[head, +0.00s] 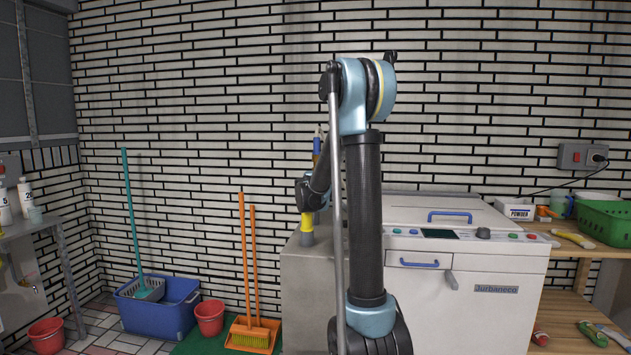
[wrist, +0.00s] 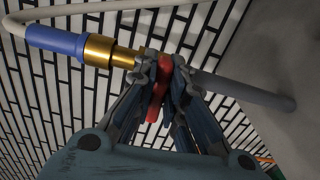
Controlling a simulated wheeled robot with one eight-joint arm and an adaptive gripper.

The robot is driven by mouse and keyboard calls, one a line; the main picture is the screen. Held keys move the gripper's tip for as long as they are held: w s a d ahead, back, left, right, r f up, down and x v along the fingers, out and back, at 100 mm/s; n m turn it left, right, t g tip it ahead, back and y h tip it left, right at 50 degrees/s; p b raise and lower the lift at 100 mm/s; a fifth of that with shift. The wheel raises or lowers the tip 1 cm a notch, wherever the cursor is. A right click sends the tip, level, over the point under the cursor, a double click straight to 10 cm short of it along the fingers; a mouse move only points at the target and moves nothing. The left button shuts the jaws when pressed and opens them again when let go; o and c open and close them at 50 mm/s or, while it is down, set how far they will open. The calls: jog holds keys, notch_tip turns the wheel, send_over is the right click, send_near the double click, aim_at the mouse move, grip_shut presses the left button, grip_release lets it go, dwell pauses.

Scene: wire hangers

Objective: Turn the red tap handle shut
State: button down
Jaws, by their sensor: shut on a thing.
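The red tap handle (wrist: 158,88) shows in the wrist view, between the two fingers of my gripper (wrist: 163,88). The fingers are closed on it from both sides, so only a narrow red strip shows. The handle sits at the end of a brass fitting (wrist: 108,52), which joins a blue sleeve (wrist: 55,40) on the pipe. In the head view my arm stands in front of the machine, and the handle and fingertips are hidden behind it.
A grey pipe (wrist: 245,90) runs on past the handle to a pale surface. A white machine (head: 485,300) stands behind my arm. A blue tub (head: 160,315), red buckets (head: 210,318) and an orange dustpan (head: 253,335) stand on the floor at left. A wooden shelf (head: 585,245) is at right.

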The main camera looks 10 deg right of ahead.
jog(key=shift+s+d+f+m, duration=0.1)
jog(key=shift+d+m, duration=0.05)
jog(key=shift+m, duration=0.35)
jog(key=c, duration=1.6)
grip_release()
jog(key=shift+f, duration=0.1)
jog(key=shift+c, duration=0.2)
jog(key=shift+s, duration=0.15)
jog(key=v, duration=1.1)
jog(key=shift+s, duration=0.15)
